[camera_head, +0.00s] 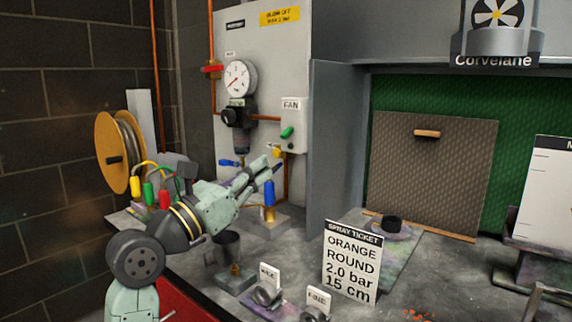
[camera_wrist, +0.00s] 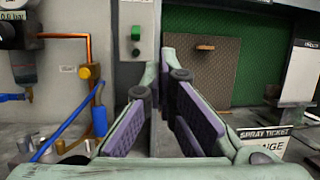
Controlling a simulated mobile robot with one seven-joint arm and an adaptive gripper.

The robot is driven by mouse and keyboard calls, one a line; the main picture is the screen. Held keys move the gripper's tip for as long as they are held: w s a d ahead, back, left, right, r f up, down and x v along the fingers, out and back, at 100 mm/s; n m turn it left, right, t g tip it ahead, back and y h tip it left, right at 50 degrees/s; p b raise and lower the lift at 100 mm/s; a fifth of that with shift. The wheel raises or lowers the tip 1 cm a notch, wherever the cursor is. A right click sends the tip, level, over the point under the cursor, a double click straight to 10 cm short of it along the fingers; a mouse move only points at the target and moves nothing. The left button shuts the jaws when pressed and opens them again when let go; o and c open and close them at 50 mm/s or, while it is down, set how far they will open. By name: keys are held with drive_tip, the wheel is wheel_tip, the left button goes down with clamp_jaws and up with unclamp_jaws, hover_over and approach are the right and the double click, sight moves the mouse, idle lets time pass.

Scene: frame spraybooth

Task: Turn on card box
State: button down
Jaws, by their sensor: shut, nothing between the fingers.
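No thing labelled as a card box shows. A pale switch box (camera_head: 293,125) marked FAN, with a green switch (camera_head: 287,132), is mounted on the grey panel. In the wrist view the switch box (camera_wrist: 131,38) is above and slightly left of the fingertips, with a green button (camera_wrist: 136,33) and a darker one below. My gripper (camera_head: 271,168) is shut and empty, its fingers pointing up and right, below and left of the switch box in the head view. Its purple-padded fingers fill the middle of the wrist view (camera_wrist: 162,88). A gap to the box shows; its depth is unclear.
A pressure gauge (camera_head: 239,78) and regulator (camera_head: 238,115) are left of the switch box. A blue-handled brass valve (camera_head: 269,194) is close to my gripper. A SPRAY TICKET card (camera_head: 351,262) stands on the bench, right of a metal cup (camera_head: 227,247). A hose reel (camera_head: 121,150) is left.

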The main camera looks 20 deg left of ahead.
drive_tip(key=w+f, duration=0.1)
drive_tip(key=w+a+f+y, duration=0.1)
drive_tip(key=f, duration=0.1)
drive_tip(key=a+f+g+y, duration=0.1)
drive_tip(key=shift+w+a+f+n, duration=0.15)
drive_tip(key=shift+w+n, duration=0.15)
drive_tip(key=shift+w, duration=0.1)
